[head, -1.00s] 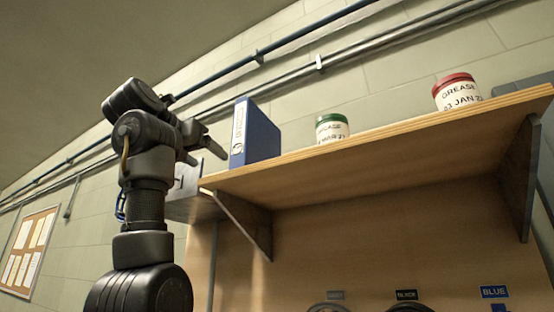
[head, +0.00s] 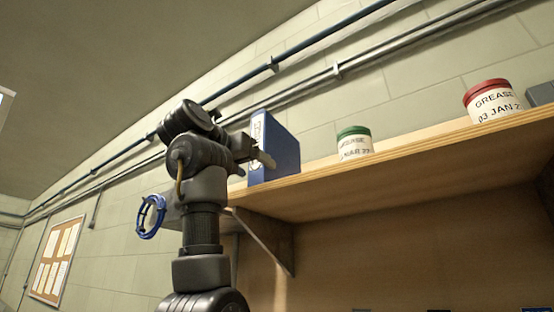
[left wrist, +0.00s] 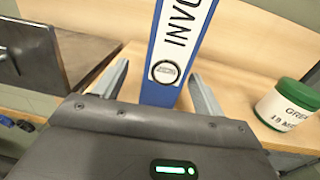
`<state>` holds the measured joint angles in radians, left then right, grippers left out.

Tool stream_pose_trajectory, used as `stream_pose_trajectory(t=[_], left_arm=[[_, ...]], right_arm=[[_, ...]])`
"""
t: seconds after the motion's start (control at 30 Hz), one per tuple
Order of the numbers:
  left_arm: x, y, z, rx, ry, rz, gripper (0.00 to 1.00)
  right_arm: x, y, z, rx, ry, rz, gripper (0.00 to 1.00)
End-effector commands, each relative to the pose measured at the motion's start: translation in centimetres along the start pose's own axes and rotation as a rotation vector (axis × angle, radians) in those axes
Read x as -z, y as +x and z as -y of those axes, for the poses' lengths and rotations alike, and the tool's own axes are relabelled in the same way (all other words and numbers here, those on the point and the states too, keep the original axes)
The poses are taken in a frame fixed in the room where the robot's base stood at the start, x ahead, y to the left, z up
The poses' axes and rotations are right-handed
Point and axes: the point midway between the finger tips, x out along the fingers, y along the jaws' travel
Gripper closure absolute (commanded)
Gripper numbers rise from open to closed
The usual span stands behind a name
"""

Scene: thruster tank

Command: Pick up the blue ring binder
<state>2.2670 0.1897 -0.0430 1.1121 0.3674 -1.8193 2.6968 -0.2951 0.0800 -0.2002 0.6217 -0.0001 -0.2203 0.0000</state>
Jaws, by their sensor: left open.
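The blue ring binder (head: 276,148) stands upright on the wooden shelf near its left end, its labelled spine facing my left arm. In the left wrist view the binder's spine (left wrist: 172,62) rises between the two open fingers. My left gripper (head: 262,160) is open at the binder's spine, one finger showing in front of it. In the left wrist view the left gripper (left wrist: 163,85) has a finger on each side of the spine's lower part, with gaps visible. Whether the fingers touch the binder cannot be told. My right gripper is not in view.
The wooden shelf (head: 400,168) holds a green-lidded grease tub (head: 355,145) right of the binder and a red-lidded tub (head: 491,102) further right. A blue coil (head: 150,217) hangs left of my arm. Pipes run along the wall behind. Bare shelf separates binder and green-lidded tub.

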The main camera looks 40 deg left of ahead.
Motion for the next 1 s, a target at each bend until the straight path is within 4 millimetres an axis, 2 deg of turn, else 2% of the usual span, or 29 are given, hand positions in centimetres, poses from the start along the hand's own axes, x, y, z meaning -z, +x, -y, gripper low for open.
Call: stream_pose_trajectory(t=[0.03,0.2,0.4,0.63,1.0], left_arm=[[-0.6,0.8,0.1,0.001,0.0,-0.003,0.3],[-0.8,3.1,0.5,0.001,0.001,-0.004,0.3],[-0.4,4.7,0.5,0.0,0.001,-0.002,0.3],[-0.3,4.8,0.5,0.0,0.001,-0.001,0.31],[-0.3,4.8,0.5,0.0,0.001,-0.002,0.79]], right_arm=[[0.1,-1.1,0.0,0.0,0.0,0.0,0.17],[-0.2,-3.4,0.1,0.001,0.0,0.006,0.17],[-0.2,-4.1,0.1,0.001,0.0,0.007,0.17],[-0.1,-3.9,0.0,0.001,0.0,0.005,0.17],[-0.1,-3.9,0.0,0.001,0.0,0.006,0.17]])
